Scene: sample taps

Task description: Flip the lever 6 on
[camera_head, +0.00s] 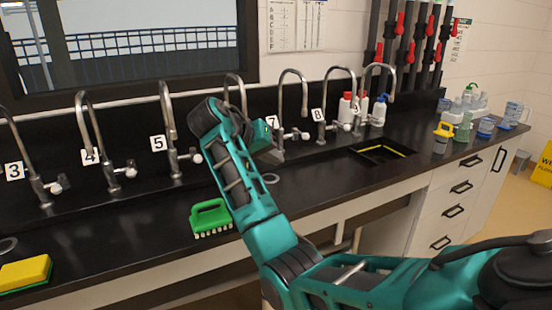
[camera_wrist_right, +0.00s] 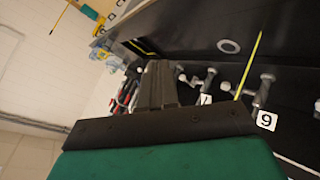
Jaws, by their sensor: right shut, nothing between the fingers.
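Tap 6 (camera_head: 235,79) stands between taps 5 and 7 in the head view. Its spout top shows, while its lever and label are hidden behind my right arm. In the right wrist view the scene is upside down. There the number 6 label (camera_wrist_right: 267,121) reads like a 9, beside the metal tap body (camera_wrist_right: 264,88) and a pale lever knob (camera_wrist_right: 226,86). My right gripper (camera_wrist_right: 157,68) is shut and empty, to the left of that knob in the wrist view. In the head view my right gripper (camera_head: 272,148) is partly hidden by its wrist. I see no contact with the lever.
Tap 5 (camera_head: 167,110) and tap 7 (camera_head: 304,95) flank it. A green brush (camera_head: 210,213) lies near the counter's front edge, and a yellow sponge (camera_head: 25,270) lies far left. A black sink (camera_head: 383,153) and bottles (camera_head: 379,108) are at right.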

